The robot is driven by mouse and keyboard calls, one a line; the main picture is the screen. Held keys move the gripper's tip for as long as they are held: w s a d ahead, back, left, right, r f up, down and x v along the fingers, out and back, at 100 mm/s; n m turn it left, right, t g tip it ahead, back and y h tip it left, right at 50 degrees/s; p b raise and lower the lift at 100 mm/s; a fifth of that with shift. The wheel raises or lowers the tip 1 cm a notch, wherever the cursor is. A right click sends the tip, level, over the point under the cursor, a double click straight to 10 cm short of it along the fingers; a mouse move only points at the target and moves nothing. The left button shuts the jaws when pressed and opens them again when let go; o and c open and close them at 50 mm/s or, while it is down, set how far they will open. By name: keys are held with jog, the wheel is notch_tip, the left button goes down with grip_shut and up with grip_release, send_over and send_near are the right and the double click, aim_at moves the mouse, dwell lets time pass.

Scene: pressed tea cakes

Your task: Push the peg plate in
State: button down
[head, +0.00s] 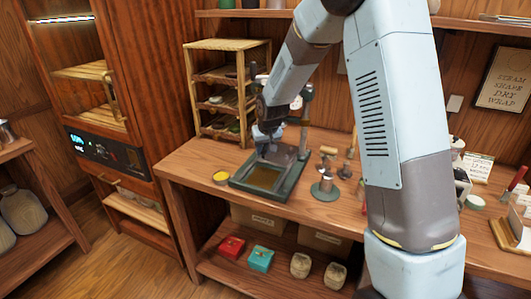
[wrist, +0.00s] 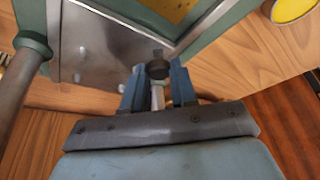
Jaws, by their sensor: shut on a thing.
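The peg plate (wrist: 95,48) is a grey metal sheet with small round pegs. In the wrist view it lies beside the green-framed press tray (wrist: 205,22), whose inside is yellow-brown. My gripper (wrist: 157,80) is shut on a dark round knob (wrist: 157,68) at the plate's near edge. In the head view the plate (head: 283,153) shows at the back of the green press (head: 240,184) on the bench, and my gripper (head: 268,136) is over it. The fingers partly hide the knob. How far the plate sits in the press cannot be told.
A round yellow tin (head: 221,178) stands left of the press. A wooden rack (head: 190,75) stands at the back left. The bench front is clear.

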jog(key=shift+w+d+r, duration=0.1)
jog(key=shift+w+d, duration=0.1)
jog(key=shift+w, duration=0.1)
jog(key=c, duration=0.9)
grip_release()
jog(key=shift+v, duration=6.75)
jog(key=shift+r, duration=0.1)
